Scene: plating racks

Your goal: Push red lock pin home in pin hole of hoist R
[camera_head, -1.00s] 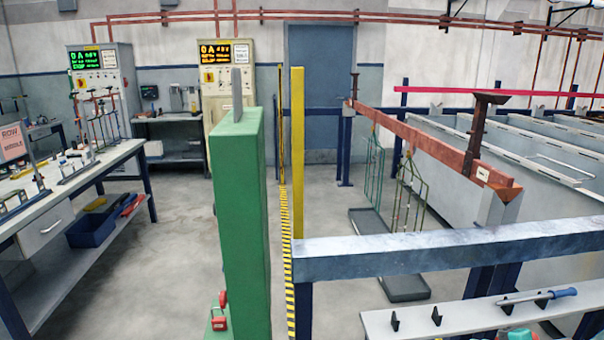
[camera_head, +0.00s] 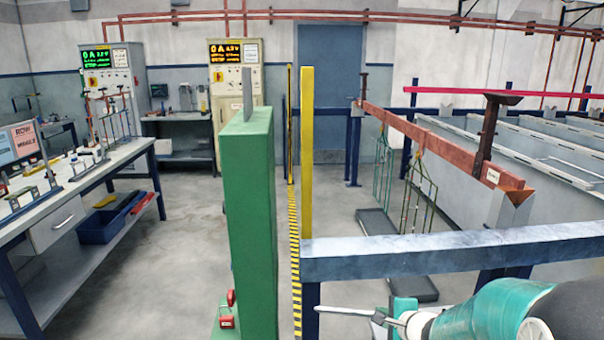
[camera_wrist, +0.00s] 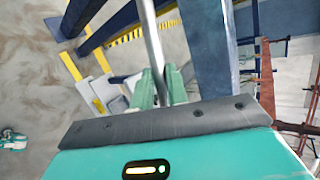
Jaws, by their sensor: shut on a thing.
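My gripper (camera_head: 390,316) is at the lower right of the head view, with its green fingers closed on a thin grey metal rod (camera_head: 345,311). The rod points left towards the green post (camera_head: 250,220), its tip apart from it. In the wrist view the rod (camera_wrist: 152,40) runs up and away from between the fingers (camera_wrist: 161,75). Two small red parts, one upper (camera_head: 230,297) and one lower (camera_head: 226,321), sit at the green post's lower left edge. I cannot tell which is the red lock pin. The pin hole is not distinguishable.
A grey-blue rail (camera_head: 450,250) crosses behind my gripper. A yellow post (camera_head: 307,150) stands just right of the green post. A copper-red bar (camera_head: 430,140) carries hanging racks at the right. A workbench (camera_head: 90,185) is at the left, with open floor (camera_head: 170,260) between.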

